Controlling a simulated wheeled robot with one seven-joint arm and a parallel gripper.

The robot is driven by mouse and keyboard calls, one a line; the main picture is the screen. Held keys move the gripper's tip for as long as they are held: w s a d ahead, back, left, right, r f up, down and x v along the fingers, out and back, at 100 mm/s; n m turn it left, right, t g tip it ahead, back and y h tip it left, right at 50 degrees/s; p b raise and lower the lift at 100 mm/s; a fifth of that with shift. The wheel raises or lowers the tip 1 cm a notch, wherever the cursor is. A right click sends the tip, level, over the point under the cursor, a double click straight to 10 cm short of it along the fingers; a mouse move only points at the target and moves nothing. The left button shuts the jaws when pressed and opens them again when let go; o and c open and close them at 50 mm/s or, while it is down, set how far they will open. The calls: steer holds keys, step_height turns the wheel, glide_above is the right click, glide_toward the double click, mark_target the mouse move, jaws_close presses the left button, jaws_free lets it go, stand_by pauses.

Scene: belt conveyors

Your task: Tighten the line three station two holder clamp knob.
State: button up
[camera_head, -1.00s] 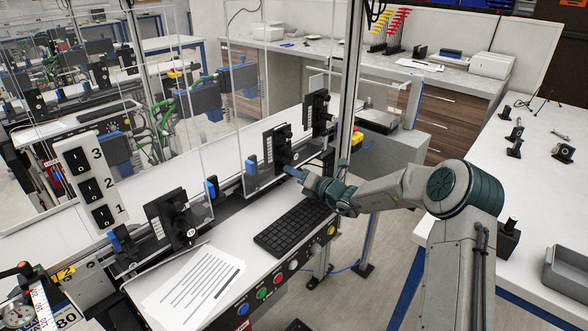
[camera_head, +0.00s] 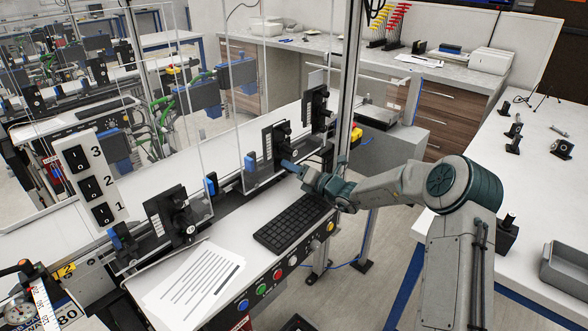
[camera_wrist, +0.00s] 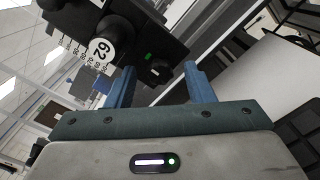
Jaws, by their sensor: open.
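Black holders stand along the near conveyor line; the middle one (camera_head: 268,147) is beside my gripper (camera_head: 288,165). I cannot read a line or station label on it. My gripper is open, with blue fingers that also show in the wrist view (camera_wrist: 161,82). Nothing is visibly gripped. Whether the fingers touch the holder cannot be told.
A nearer holder (camera_head: 172,216) and a farther holder (camera_head: 317,108) flank the middle one. A clear panel and a metal post (camera_head: 348,85) stand close by. A keyboard (camera_head: 292,226), papers (camera_head: 195,284) and coloured buttons (camera_head: 262,288) lie in front of the line.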

steer(key=b+v, duration=0.2)
steer(key=v, duration=1.2)
steer(key=shift+a, duration=0.1)
steer(key=shift+w, duration=0.1)
steer(key=s+a+r+n+g+h, duration=0.15)
steer(key=s+n+g, duration=0.35)
steer(key=s+n, duration=0.5)
steer(key=s+a+n+g+h, duration=0.3)
steer(key=s+n+g, duration=0.1)
steer(key=s+n, duration=0.55)
steer(key=s+d+r+n+t+h, duration=0.1)
steer(key=s+d+r+n+h, duration=0.2)
steer(key=s+d+n+h, duration=0.6)
steer(key=s+d+n, duration=0.5)
steer(key=s+n, duration=0.1)
steer(key=s, duration=0.2)
steer(key=shift+h, duration=0.35)
steer(key=shift+r, duration=0.15)
steer(key=shift+c, duration=1.3)
steer(key=shift+a, duration=0.15)
